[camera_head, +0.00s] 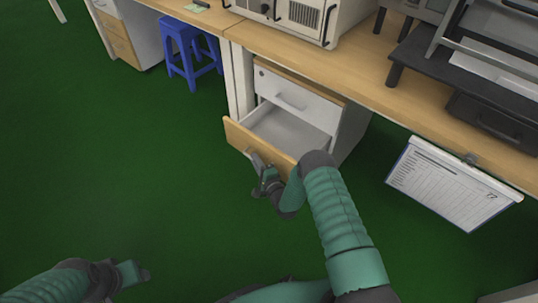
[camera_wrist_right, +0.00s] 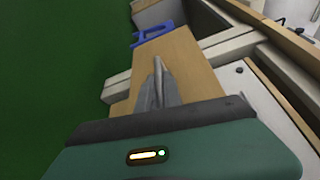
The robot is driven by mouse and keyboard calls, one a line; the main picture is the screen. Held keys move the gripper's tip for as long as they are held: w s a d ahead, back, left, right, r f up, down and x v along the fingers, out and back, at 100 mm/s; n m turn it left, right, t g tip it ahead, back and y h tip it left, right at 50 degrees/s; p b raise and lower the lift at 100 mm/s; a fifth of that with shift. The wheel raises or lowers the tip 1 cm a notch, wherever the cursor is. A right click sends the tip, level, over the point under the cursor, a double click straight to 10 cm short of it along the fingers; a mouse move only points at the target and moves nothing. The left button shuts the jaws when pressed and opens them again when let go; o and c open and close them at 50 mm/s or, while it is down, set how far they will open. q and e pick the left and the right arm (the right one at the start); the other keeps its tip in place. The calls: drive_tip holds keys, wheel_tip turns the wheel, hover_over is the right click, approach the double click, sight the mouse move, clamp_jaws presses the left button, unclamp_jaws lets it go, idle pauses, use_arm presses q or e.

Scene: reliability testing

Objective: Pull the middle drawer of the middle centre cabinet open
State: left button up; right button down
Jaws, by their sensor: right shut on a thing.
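The middle centre cabinet (camera_head: 350,128) stands under the wooden bench. Its drawer with a wooden front (camera_head: 238,135) is pulled well out, and its empty pale inside (camera_head: 290,130) shows. A white drawer (camera_head: 297,98) above it is shut. My right gripper (camera_head: 257,163) is shut on the handle at the outer face of the wooden front; the fingers hide most of the handle. In the right wrist view its fingers (camera_wrist_right: 159,75) lie close together against the wooden panel (camera_wrist_right: 185,62). My left gripper (camera_head: 138,273) hangs over the green floor, away from the cabinet; its jaw opening is unclear.
A blue stool (camera_head: 185,45) stands left of the cabinet. Another cabinet (camera_head: 125,35) is at the upper left. A clipboard (camera_head: 445,183) hangs from the bench edge (camera_head: 370,85) at right. The green floor before the drawer is clear.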

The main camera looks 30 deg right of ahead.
drive_tip(key=s+a+p, duration=0.1)
drive_tip(key=s+a, duration=0.2)
drive_tip(key=a, duration=0.4)
drive_tip(key=s+a+p, duration=0.2)
drive_tip(key=s+a, duration=0.1)
drive_tip(key=a, duration=0.5)
drive_tip(key=shift+s+a+f, duration=0.15)
drive_tip(key=shift+s+f, duration=0.1)
drive_tip(key=shift+s, duration=0.05)
drive_tip(key=c, duration=1.5)
unclamp_jaws()
drive_tip(key=shift+w+r, duration=0.1)
